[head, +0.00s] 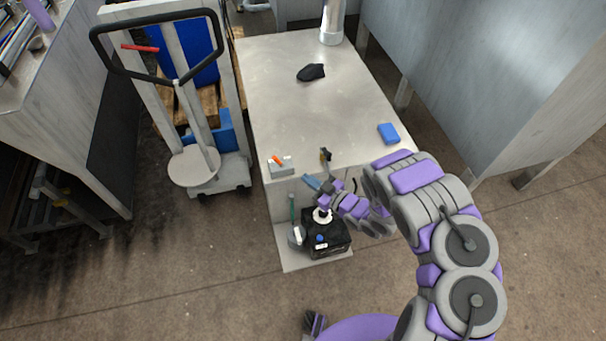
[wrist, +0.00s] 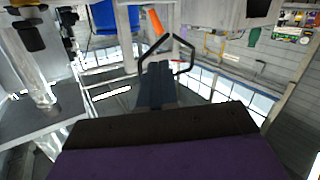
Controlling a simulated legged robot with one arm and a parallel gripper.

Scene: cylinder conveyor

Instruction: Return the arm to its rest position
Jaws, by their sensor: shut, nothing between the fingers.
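My purple and grey arm reaches in from the right in the head view, bent down over the near edge of the metal table (head: 305,105). My gripper (head: 311,181) is at the table's near side, in front of the small grey box and above the black box on the low plate. In the wrist view my gripper (wrist: 156,82) points away from the camera, with its dark blue fingers together. Nothing shows between them.
A black object (head: 311,72) and a blue block (head: 388,133) lie on the table. A grey box (head: 281,167) with an orange part is at its near edge. The black box (head: 328,240) stands below. A lift trolley (head: 194,166) stands left. Floor at lower left is clear.

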